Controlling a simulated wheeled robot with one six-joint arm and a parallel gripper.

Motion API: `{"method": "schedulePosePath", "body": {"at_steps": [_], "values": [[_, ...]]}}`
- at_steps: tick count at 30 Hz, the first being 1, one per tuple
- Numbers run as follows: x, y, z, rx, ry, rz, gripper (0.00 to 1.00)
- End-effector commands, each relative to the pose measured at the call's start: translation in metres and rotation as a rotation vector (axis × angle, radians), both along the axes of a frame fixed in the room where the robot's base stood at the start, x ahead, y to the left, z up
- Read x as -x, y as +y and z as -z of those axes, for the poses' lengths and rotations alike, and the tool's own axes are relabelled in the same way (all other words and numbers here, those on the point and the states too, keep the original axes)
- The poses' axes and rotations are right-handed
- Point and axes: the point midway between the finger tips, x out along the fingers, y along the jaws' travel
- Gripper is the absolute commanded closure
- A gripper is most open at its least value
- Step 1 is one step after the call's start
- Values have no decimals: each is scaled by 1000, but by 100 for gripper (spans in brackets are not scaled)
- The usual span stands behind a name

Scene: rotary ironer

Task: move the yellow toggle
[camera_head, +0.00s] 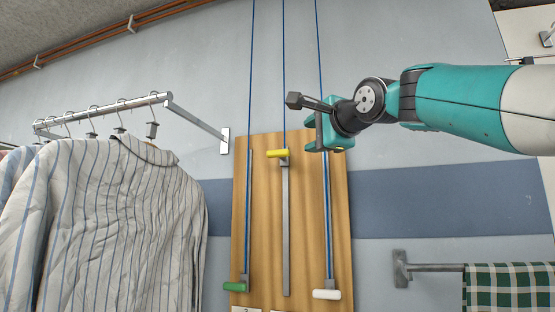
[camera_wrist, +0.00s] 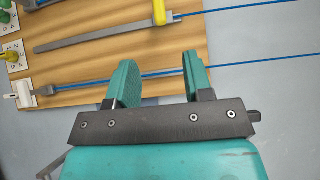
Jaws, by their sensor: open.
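The yellow toggle (camera_head: 278,154) is a small bar near the top of a grey vertical slot strip on a wooden board (camera_head: 264,220). A blue cord runs up from it. In the wrist view the yellow toggle (camera_wrist: 159,12) shows at the top edge, partly cut off. My gripper (camera_head: 312,126) is at the board's upper right, to the right of the toggle and a little higher in the head view.
A green toggle (camera_head: 236,286) and a white toggle (camera_head: 326,294) sit low on the board, each with a blue cord. Striped shirts (camera_head: 100,220) hang from a rail at left. A checked cloth (camera_head: 510,288) hangs on a bar at lower right.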

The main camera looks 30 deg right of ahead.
Motion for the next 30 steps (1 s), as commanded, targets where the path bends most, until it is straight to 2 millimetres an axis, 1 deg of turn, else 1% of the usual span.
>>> {"method": "schedulePosePath", "body": {"at_steps": [1, 5, 6, 7, 15, 21, 25, 30], "values": [[-6, 1, -7, -3, 4, -5, 53], [-22, 0, -8, 0, 8, -5, 53], [-32, -2, -3, 0, 9, -5, 53], [-40, -2, -2, 1, 9, -6, 53], [-102, -10, -2, 3, 9, -3, 53], [-140, -15, -1, 3, 8, -1, 53], [-155, -17, -1, 4, 7, -2, 53], [-164, -18, 0, 4, 6, -1, 53]]}}
